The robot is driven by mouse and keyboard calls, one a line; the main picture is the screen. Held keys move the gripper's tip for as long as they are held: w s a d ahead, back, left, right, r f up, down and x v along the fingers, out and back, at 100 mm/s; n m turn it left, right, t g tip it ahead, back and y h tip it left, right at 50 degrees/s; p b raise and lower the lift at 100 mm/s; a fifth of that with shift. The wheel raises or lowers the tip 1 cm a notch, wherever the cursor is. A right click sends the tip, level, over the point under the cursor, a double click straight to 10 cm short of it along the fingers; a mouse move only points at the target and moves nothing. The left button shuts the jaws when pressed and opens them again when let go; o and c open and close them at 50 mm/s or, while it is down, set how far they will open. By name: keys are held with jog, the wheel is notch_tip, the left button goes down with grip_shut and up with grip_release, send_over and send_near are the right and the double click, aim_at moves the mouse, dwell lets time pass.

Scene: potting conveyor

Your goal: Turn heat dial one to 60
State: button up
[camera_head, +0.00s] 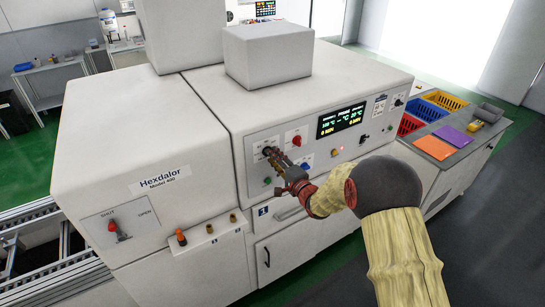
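The white machine (150,135), labelled Hexdalor Model 400, has a control panel on its front. My gripper (269,153) is at the left end of this panel, with its fingertips at a control there that they mostly hide. I cannot tell whether this control is heat dial one, nor its setting. I cannot tell whether the fingers are closed on it. A red knob (296,141) is just right of my gripper. A dark display (342,120) with green and yellow digits is farther right; its small text is hard to read.
A red-handled lever (113,227) is on the left front, marked SHUT and OPEN. An orange-topped knob (181,237) stands on a ledge. Colored bins (412,124) are at right.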

jog(key=shift+w+a, duration=0.25)
jog(key=shift+w, duration=0.1)
jog(key=shift+c, duration=0.2)
grip_shut()
